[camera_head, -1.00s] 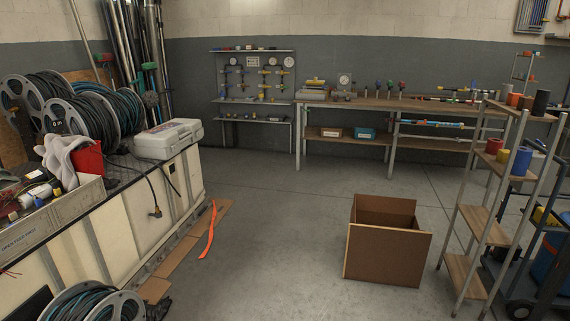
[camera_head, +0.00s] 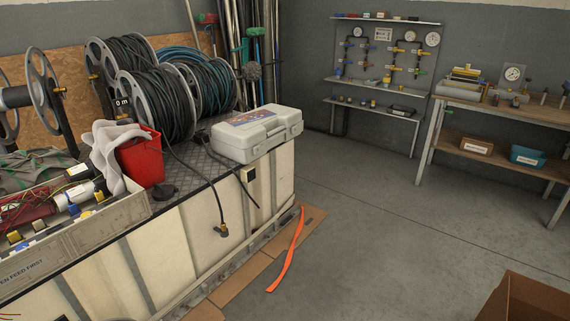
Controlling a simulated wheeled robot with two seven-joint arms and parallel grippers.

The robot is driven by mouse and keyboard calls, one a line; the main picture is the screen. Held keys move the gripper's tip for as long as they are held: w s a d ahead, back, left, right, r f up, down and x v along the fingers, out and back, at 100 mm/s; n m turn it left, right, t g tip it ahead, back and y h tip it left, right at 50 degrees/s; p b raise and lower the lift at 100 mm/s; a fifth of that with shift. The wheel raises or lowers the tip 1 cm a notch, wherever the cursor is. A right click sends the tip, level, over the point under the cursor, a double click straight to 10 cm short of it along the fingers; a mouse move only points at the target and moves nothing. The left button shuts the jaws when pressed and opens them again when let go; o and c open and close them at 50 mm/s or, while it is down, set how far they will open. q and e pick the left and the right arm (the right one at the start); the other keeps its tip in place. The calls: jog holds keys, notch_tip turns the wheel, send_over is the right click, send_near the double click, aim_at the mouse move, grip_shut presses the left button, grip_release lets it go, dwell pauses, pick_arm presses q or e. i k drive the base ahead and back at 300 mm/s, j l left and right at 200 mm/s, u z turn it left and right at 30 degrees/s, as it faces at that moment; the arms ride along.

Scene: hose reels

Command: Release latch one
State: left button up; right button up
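A closed light-grey plastic case (camera_head: 257,134) sits on the right end of the workbench top (camera_head: 208,207). Latch-like tabs show on its front side, but they are too small to tell their state or which is latch one. Several hose reels (camera_head: 159,101) with black and blue hose stand on the bench behind and left of the case. Neither of my grippers is in view.
A red bucket (camera_head: 142,160) with a grey cloth (camera_head: 112,150) stands left of the case. A grey crate (camera_head: 88,239) of parts is at the front left. An orange strip (camera_head: 288,256) lies on cardboard on the floor. An open brown box (camera_head: 524,300) is at the lower right. The middle floor is clear.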

aim_at(256, 148)
jog(key=i+l+u, duration=0.15)
jog(key=i, duration=0.15)
jog(key=i+l+u, duration=0.15)
jog(key=i, duration=0.15)
jog(key=i+l, duration=0.1)
jog(key=i, duration=0.45)
jog(key=i+l+u, duration=0.15)
jog(key=i, duration=0.35)
jog(key=i+l, duration=0.15)
jog(key=i, duration=0.4)
jog(key=i+l+u, duration=0.15)
jog(key=i, duration=0.35)
